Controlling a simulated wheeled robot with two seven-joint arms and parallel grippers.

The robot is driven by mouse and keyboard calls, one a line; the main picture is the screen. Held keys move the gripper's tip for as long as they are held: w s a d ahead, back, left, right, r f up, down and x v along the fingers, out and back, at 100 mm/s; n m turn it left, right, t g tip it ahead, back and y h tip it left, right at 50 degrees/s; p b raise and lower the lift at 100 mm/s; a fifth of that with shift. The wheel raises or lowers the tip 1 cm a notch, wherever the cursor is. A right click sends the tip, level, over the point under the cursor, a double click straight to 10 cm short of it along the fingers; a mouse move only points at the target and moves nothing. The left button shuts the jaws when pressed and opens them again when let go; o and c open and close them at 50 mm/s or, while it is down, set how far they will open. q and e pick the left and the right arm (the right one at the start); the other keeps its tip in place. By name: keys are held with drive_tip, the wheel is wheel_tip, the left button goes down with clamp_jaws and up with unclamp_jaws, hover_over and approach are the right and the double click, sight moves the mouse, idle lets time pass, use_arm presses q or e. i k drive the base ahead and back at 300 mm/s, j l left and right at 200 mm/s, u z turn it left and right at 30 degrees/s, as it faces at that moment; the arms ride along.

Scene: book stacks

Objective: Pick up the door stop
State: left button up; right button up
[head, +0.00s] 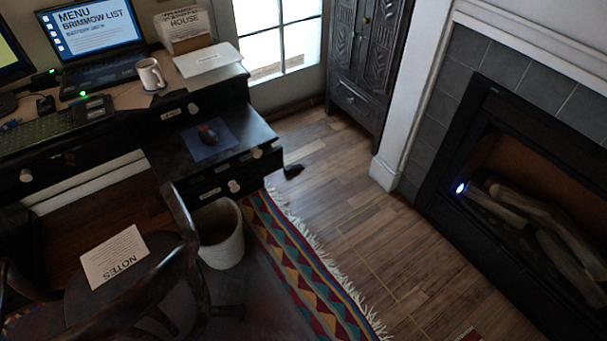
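Neither of my grippers shows in the head view.
A black desk (262,133) holds a laptop, a mug and a mouse pad. A waste bin (220,240) and wooden chair (180,235) stand in front. A fringed rug (300,262) lies beside bare floor (370,225). A fireplace (470,110) is right, a carved cabinet (362,60) behind.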

sight(290, 169)
drive_tip(key=i+l+u, duration=0.1)
drive_tip(key=u, duration=0.35)
drive_tip(key=i+l+u, duration=0.15)
drive_tip(key=u, duration=0.3)
drive_tip(key=i+l+u, duration=0.1)
drive_tip(key=l+u, duration=0.15)
drive_tip(key=u, duration=0.2)
drive_tip(key=i+l+u, duration=0.15)
drive_tip(key=l+u, duration=0.25)
drive_tip(key=l, duration=0.8)
drive_tip(key=l+u, duration=0.4)
drive_tip(key=l, duration=1.85)
drive_tip(key=k, duration=0.05)
